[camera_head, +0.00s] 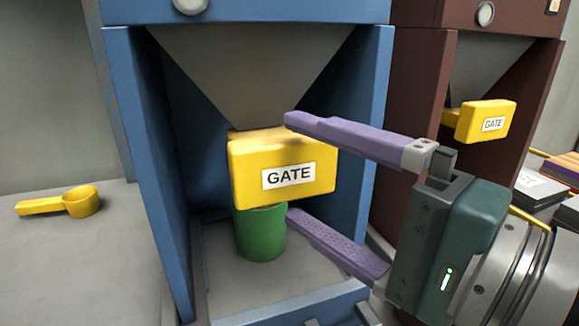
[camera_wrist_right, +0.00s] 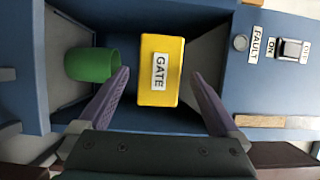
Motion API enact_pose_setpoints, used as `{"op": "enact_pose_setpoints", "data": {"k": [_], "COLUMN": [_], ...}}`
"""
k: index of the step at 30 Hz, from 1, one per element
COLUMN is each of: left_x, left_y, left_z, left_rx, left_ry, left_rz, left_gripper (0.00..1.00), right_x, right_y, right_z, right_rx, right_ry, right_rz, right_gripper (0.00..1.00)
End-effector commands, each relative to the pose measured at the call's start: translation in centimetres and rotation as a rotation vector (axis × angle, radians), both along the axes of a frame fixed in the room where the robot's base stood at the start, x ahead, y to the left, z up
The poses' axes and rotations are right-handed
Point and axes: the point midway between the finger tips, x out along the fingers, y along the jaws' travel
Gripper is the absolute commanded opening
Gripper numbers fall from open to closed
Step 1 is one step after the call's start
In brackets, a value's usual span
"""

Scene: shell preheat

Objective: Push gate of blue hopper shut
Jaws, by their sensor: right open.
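The blue hopper (camera_head: 130,140) has a grey funnel with a yellow gate block (camera_head: 240,180) at its mouth, labelled GATE. The gate also shows in the right wrist view (camera_wrist_right: 160,98), between my fingers. My right gripper (camera_head: 290,167) is open, its two purple fingers spread in front of the gate, one above and one below in the head view. Nothing is held between them. Contact with the gate cannot be told. My left gripper is not in view.
A green cup (camera_head: 260,236) stands below the gate inside the blue hopper. A dark red hopper (camera_head: 415,100) with its own yellow gate (camera_head: 487,121) stands to the right. A yellow scoop (camera_head: 82,202) lies on the counter at left.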

Motion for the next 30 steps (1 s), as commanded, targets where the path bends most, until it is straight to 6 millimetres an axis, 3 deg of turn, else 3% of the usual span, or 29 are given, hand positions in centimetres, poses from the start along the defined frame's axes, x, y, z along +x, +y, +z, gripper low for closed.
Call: {"op": "enact_pose_setpoints", "data": {"k": [6,14,30], "left_x": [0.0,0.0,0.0], "left_y": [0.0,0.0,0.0], "left_z": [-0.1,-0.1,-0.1], "left_rx": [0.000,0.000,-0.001], "left_ry": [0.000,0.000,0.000], "left_rz": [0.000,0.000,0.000], "left_gripper": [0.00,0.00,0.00], "right_x": [1.5,1.6,1.6], "right_y": [1.3,1.3,1.3], "right_z": [0.0,0.0,-0.1], "right_rx": [-0.001,-0.002,-0.002], "right_ry": [-0.001,-0.001,-0.001], "right_rz": [0.000,0.000,0.000], "right_gripper": [0.99,0.99,0.39]}}
